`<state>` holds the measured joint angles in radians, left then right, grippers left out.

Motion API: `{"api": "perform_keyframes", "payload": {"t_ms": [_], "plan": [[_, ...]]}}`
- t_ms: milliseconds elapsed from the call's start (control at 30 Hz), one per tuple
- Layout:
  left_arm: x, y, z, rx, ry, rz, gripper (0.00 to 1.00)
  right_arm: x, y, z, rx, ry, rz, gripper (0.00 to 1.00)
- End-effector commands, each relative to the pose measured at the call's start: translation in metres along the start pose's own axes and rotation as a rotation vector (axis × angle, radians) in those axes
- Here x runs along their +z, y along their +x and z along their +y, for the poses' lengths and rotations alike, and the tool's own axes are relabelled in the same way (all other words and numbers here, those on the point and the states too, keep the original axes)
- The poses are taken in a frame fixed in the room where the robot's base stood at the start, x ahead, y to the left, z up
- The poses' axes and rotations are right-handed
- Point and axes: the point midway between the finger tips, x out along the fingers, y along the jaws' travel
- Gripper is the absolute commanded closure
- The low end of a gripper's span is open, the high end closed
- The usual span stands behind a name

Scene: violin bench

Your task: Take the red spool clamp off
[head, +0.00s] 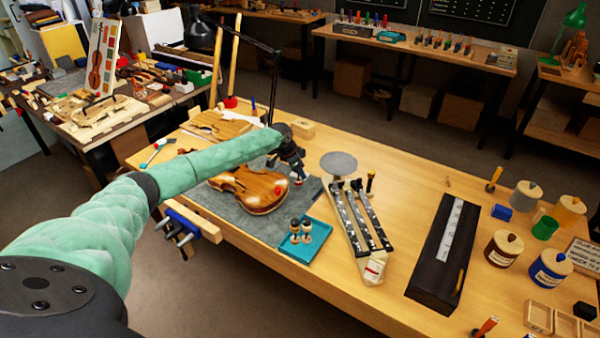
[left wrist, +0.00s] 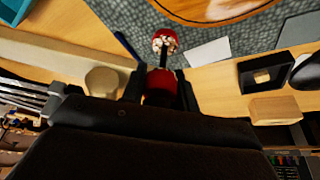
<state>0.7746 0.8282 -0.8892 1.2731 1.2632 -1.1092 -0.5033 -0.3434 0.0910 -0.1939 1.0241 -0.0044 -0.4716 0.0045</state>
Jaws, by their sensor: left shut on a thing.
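The red spool clamp (left wrist: 165,40) shows in the left wrist view as a red end with pale bits, a dark rod and a second red part between my fingers. My left gripper (left wrist: 160,90) is shut on that second part. In the head view my left gripper (head: 297,176) is over the right end of the varnished violin (head: 240,185), and a red end (head: 278,190) shows against the violin's top. The violin's edge is also in the left wrist view (left wrist: 205,8). I cannot tell whether the clamp touches the violin. My right gripper is out of view.
The violin lies on a grey mat (head: 222,215). A teal tray (head: 308,250) with two upright spool pieces is in front. A round grey disc (head: 338,163), strips on a wooden holder (head: 370,268) and a dark long box (head: 430,270) stand to the right. Bare bench lies between them.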

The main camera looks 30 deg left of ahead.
Motion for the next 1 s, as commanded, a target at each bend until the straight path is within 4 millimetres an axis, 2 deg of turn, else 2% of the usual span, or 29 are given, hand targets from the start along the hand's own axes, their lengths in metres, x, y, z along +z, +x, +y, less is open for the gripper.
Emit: {"api": "perform_keyframes", "payload": {"t_ms": [500,867,1000], "plan": [[-0.013,-0.032,0.000,0.000,-0.001,0.000,0.94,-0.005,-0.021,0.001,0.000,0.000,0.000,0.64],[-0.014,-0.033,0.001,0.001,0.001,0.000,0.94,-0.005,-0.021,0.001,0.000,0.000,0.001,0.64],[-0.020,-0.029,0.018,0.020,0.037,0.001,0.94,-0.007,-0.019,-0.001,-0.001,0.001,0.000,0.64]]}}
